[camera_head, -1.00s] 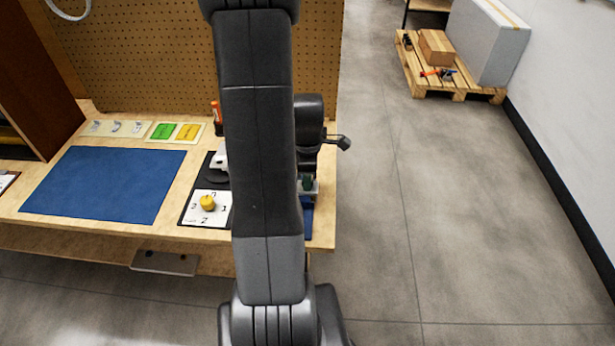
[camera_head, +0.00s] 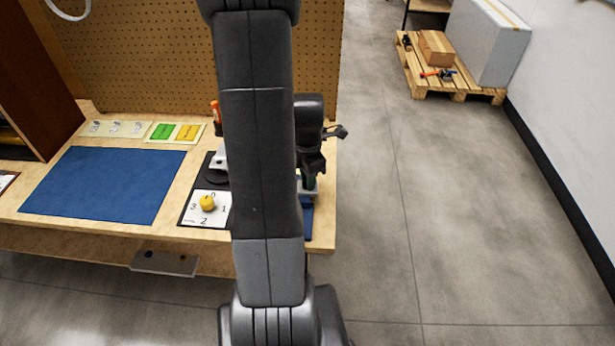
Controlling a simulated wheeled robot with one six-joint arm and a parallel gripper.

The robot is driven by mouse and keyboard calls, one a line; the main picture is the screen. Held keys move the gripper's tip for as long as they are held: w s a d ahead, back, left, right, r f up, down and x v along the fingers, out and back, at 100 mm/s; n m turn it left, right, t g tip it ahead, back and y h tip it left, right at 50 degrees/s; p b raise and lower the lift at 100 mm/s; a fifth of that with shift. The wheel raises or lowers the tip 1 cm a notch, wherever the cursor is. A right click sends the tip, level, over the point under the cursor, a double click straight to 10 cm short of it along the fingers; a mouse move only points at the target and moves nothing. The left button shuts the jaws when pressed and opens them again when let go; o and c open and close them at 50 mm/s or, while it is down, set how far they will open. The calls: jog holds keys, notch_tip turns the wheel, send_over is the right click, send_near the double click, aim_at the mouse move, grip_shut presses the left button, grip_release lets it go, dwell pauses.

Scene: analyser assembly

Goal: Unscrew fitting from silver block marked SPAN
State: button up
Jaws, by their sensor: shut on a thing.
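The silver block (camera_head: 313,193) is small and mostly hidden at the right end of the bench, behind my own arm; no SPAN marking can be read. My gripper (camera_head: 309,182) points down just over the block. It is shut on a small dark greenish piece at the top of the block, which I take to be the fitting; little of it shows. I cannot tell whether the fitting is still threaded in the block.
A blue mat (camera_head: 105,185) covers the bench's left part. A dial plate with a yellow knob (camera_head: 207,203) lies left of my arm. Green and yellow cards (camera_head: 175,132) lie behind. A pegboard (camera_head: 150,60) backs the bench. Open floor lies to the right.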

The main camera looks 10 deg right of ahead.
jog(key=n, duration=0.4)
dwell(0.4)
jog(key=shift+n, duration=2.1)
jog(key=o, duration=1.6)
jog(key=shift+o, duration=0.2)
jog(key=shift+r, duration=0.1)
